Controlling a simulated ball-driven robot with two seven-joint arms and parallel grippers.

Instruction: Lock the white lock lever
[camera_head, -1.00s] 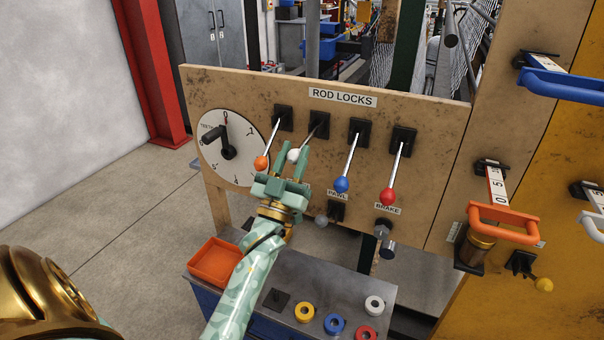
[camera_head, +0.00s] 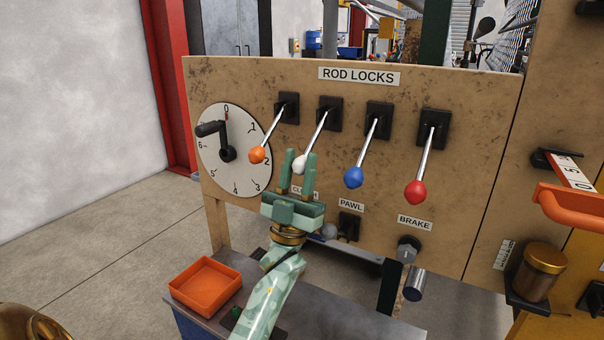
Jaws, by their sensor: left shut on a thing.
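The ROD LOCKS panel (camera_head: 232,83) carries several levers in a row. The white lock lever's shaft (camera_head: 315,137) slopes down from its black mount to a white knob (camera_head: 299,168). My left gripper (camera_head: 300,157) is shut on the white knob, with one green finger on each side of it. The knob shows between the fingers. The white lever hangs at about the same slant as the orange lever (camera_head: 257,155), the blue lever (camera_head: 353,177) and the red lever (camera_head: 415,192). My right gripper is not in view.
A dial (camera_head: 235,178) sits left of the levers, its black handle near 0. Below are the pawl control (camera_head: 349,225) and the brake control (camera_head: 408,248). An orange tray (camera_head: 206,283) stands on the bench. An orange handle (camera_head: 572,208) juts out at right.

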